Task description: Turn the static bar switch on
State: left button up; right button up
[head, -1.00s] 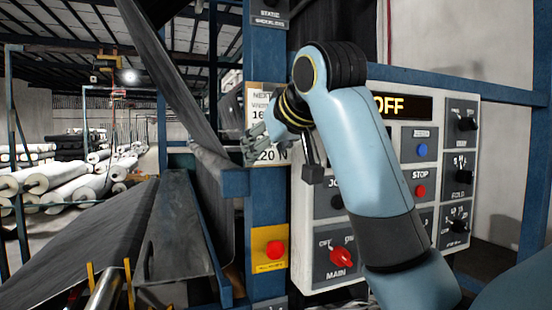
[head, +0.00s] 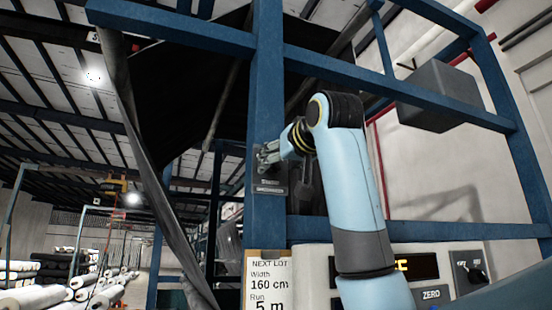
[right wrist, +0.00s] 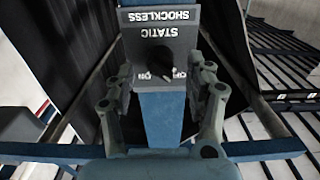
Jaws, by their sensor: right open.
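The static bar switch is a dark grey plate (head: 270,184) on the blue post in the head view. In the right wrist view the plate (right wrist: 160,22) appears upside down, lettered STATIC SHOCKLESS, with OFF and ON marks. Its black knob (right wrist: 156,62) stands out between these; its setting is too dark to tell. My right gripper (head: 268,156) is at the plate in the head view and partly covers it. In the right wrist view my right gripper (right wrist: 160,85) is open, one finger either side of the post, with the knob between them and apparently untouched. My left gripper is out of view.
The blue post (head: 266,75) and crossbars (head: 410,88) frame the space around my right arm. A grey box (head: 440,95) hangs at upper right. Below are a NEXT LOT card (head: 268,284) and the control panel (head: 310,280). White rolls (head: 85,290) lie far left.

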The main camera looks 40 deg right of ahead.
aim_at(273, 167)
jog(key=shift+x, duration=1.25)
jog(key=shift+s, duration=0.1)
grip_shut()
